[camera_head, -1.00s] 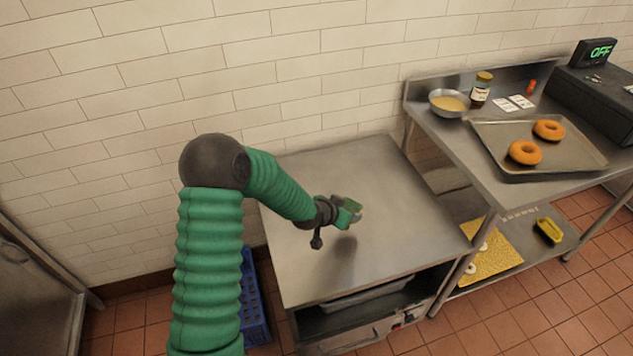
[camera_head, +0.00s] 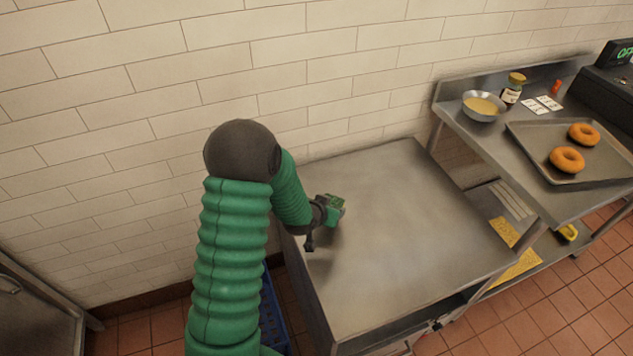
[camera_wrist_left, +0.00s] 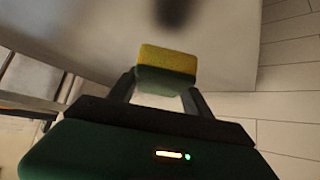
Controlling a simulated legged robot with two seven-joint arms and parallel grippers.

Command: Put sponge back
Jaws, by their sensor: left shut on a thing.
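The sponge (camera_wrist_left: 167,58), yellow on one side and green on the other, is held between the fingers of my left gripper (camera_wrist_left: 160,88) in the left wrist view. In the head view my left gripper (camera_head: 331,209) is above the left part of the bare steel table (camera_head: 410,245), and only a small green part near its fingertips shows there. The gripper appears raised above the tabletop, with a dark shadow under it. My right gripper is in neither view.
A higher steel table at the right holds a bowl (camera_head: 483,106), a jar (camera_head: 512,88), cards and a tray (camera_head: 560,180) with two bagels. Its lower shelf has a yellow item (camera_head: 568,233). A blue crate (camera_head: 270,320) is on the floor left of the bare table.

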